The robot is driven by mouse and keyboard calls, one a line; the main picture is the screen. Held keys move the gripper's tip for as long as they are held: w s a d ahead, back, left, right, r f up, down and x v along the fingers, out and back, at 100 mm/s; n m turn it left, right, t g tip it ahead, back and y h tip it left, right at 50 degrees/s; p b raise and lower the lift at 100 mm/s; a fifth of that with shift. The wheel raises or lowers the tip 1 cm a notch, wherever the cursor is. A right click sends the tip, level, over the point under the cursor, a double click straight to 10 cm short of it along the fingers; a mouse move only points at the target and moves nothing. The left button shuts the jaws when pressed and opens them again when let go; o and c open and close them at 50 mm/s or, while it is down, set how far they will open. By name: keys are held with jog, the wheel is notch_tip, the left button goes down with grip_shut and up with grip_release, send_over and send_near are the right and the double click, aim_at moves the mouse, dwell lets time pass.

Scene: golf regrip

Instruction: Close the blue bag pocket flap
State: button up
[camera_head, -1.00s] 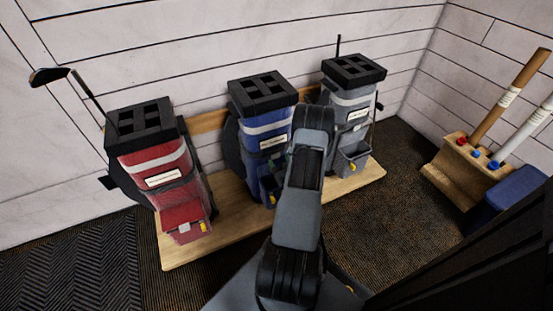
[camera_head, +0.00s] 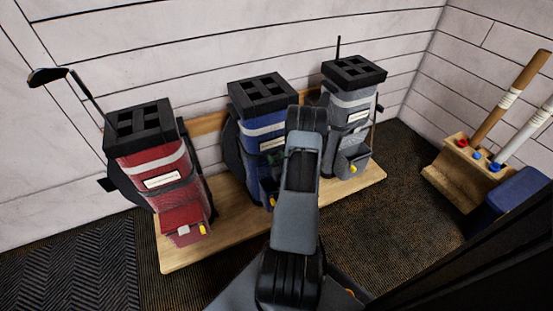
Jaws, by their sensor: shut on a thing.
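The blue bag (camera_head: 262,127) stands upright in the middle of the wooden stand, between the red and grey bags. It has a black top, a grey band and a white label. My arm (camera_head: 297,205) crosses in front of its right side and hides most of its lower front. Only the left edge of its pocket area (camera_head: 265,190) shows, with a small yellow tab (camera_head: 272,202) beside my arm. I cannot tell how the pocket flap lies. My gripper is hidden behind my arm, so its hold on anything does not show.
The red bag (camera_head: 157,159) stands left, with a golf club behind it. The grey bag (camera_head: 350,115) stands right, its pocket (camera_head: 353,158) apparently open. The wooden stand (camera_head: 215,240) runs beneath the bags. A wooden rack (camera_head: 455,172) and a blue box (camera_head: 515,195) are at right.

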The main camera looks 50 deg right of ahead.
grip_shut()
jog(key=shift+s+f, duration=0.1)
